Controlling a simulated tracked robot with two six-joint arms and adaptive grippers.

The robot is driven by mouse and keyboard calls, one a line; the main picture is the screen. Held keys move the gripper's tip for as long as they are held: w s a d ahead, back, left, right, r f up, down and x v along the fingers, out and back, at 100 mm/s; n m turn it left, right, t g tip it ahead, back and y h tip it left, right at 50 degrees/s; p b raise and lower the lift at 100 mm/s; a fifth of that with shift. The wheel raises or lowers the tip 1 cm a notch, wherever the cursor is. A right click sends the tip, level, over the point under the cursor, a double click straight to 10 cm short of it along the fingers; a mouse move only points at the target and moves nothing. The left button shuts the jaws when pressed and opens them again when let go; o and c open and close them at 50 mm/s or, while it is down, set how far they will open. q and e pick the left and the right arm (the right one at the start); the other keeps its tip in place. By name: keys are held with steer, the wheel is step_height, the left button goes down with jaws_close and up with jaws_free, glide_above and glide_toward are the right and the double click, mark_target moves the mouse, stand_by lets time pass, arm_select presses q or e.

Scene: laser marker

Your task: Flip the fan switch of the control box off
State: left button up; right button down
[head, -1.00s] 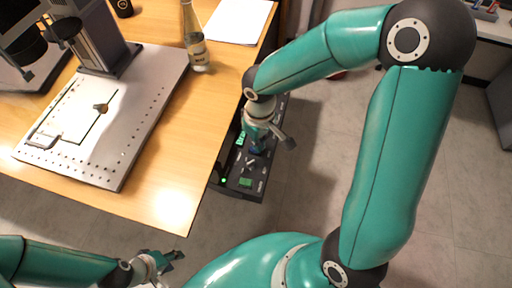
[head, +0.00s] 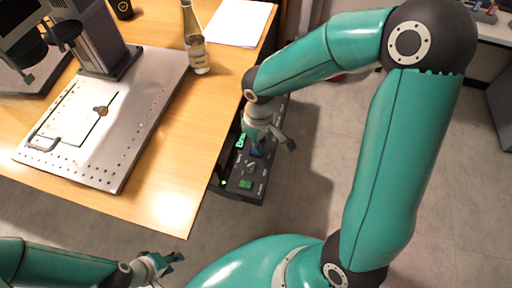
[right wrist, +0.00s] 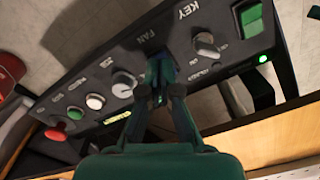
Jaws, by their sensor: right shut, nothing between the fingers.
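The black control box (head: 243,189) stands low beside the right edge of the wooden table in the head view. In the right wrist view its panel (right wrist: 183,18) runs diagonally, with labels KEY and FAN. My right gripper (right wrist: 160,68) is shut and empty, its fingertips at the panel just below the FAN label, hiding the fan switch there. Whether the tips touch the switch I cannot tell. In the head view my right gripper (head: 257,147) is over the box. My left gripper (head: 176,260) is at the bottom left, away from the box, its fingers apart.
The key switch (right wrist: 206,45) and a green lit button (right wrist: 252,20) sit right of my fingers. A knob (right wrist: 123,84), a white button (right wrist: 95,101) and a red button (right wrist: 56,133) lie left. A bottle (head: 194,42) stands near the table edge.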

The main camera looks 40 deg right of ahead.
steer(key=shift+r+p, duration=2)
steer(key=shift+r, duration=0.95)
arm_select(q)
step_height(320, 180, up, 4)
steer(key=shift+r, duration=0.2)
